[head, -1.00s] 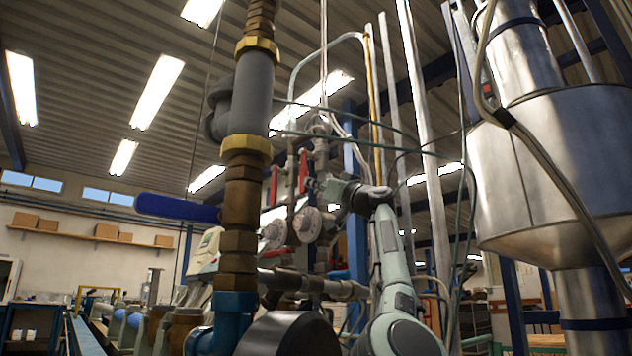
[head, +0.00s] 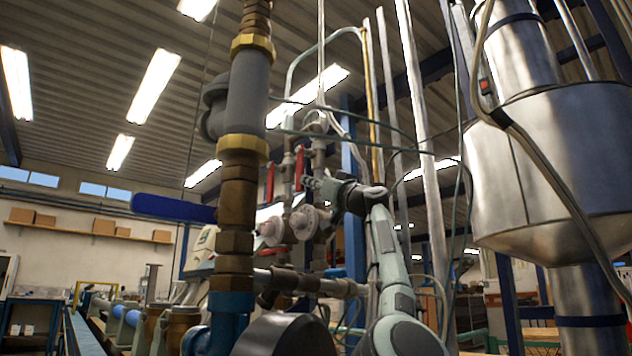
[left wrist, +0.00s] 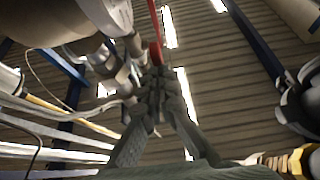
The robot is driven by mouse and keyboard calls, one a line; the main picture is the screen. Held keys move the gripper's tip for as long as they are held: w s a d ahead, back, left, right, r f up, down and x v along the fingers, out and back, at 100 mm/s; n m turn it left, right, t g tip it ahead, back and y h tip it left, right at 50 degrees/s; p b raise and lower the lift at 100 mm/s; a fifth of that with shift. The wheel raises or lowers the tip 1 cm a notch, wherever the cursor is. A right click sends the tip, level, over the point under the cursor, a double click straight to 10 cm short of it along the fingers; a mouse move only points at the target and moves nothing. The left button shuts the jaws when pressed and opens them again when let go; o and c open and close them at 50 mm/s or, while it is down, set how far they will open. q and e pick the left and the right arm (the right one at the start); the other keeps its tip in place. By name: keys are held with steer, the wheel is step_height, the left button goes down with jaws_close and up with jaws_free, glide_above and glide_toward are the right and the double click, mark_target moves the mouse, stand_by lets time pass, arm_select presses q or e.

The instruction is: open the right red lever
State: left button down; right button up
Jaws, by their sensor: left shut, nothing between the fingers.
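Two red levers stand upright on the pipework behind the thick brown pipe in the head view. The right red lever (head: 299,168) is the one nearer my left gripper; the left red lever (head: 270,181) is beside it. My left gripper (head: 309,183) is shut and empty, its fingertips close to the lower part of the right lever. In the left wrist view the shut fingers (left wrist: 157,88) point at a red lever (left wrist: 155,52) just beyond the tips. I cannot tell whether they touch it. My right gripper is not in view.
A thick brown and grey pipe (head: 238,190) with a blue handle (head: 173,208) stands in front on the left. Round flanges (head: 304,222) sit below the levers. A large metal tank (head: 560,170) and thin hanging cables are on the right.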

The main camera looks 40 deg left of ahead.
arm_select(q)
steer(key=w+v, duration=0.1)
steer(key=v, duration=1.1)
steer(key=shift+s, duration=0.5)
